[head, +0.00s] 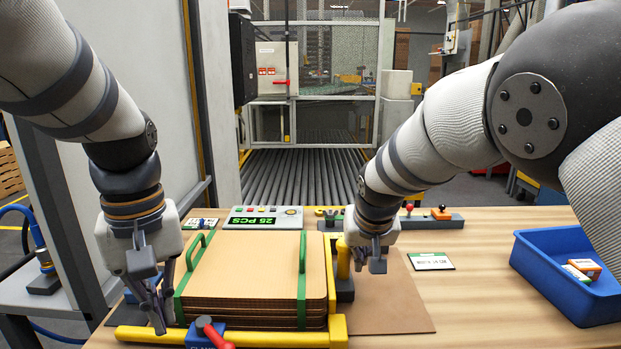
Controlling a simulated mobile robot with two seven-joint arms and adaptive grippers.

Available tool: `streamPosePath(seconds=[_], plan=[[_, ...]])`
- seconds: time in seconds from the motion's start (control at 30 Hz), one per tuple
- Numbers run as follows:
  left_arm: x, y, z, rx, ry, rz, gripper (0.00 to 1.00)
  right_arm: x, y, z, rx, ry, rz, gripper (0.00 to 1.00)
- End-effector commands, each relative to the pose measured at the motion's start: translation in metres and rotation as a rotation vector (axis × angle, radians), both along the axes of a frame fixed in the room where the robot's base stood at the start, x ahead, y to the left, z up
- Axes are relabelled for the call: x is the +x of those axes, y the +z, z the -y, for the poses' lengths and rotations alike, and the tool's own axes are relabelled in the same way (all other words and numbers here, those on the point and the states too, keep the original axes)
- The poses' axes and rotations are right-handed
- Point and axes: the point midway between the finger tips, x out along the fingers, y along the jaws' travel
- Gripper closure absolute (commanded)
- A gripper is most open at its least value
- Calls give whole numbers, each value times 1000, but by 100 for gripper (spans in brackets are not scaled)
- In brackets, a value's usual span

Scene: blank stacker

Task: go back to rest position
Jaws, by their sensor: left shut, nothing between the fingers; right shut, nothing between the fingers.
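My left gripper (157,308) is shut and empty. It points down at the left edge of a stack of brown sheets (255,270), close to a green strap; I cannot tell whether it touches. The stack sits in a yellow frame (270,339) and has two green straps with handles. My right gripper (374,268) is shut and empty. It points down just right of the stack, over a flat brown sheet (395,310).
A control panel reading "25 PCS" (262,218) stands behind the stack. A blue bin (545,285) with small boxes is at the right. A label card (430,261) lies on the table. A red-handled clamp (212,333) is at the front. A roller conveyor (300,178) runs behind.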

Motion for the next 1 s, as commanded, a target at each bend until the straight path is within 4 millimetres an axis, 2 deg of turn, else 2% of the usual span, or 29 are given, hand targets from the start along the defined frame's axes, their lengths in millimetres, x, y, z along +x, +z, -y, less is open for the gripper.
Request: streamPosePath(seconds=[0.37, 0.77, 1.0], plan=[[0, 5, 0, 0, 0, 0, 100, 0, 0, -2, 4, 3, 2, 100], [-1, 9, 0, 0, 0, 8, 100, 0, 2, 29, 1, 2, 1, 100], [-1, 9, 0, 0, 0, 8, 100, 1, 37, 30, 1, 0, 4, 100]])
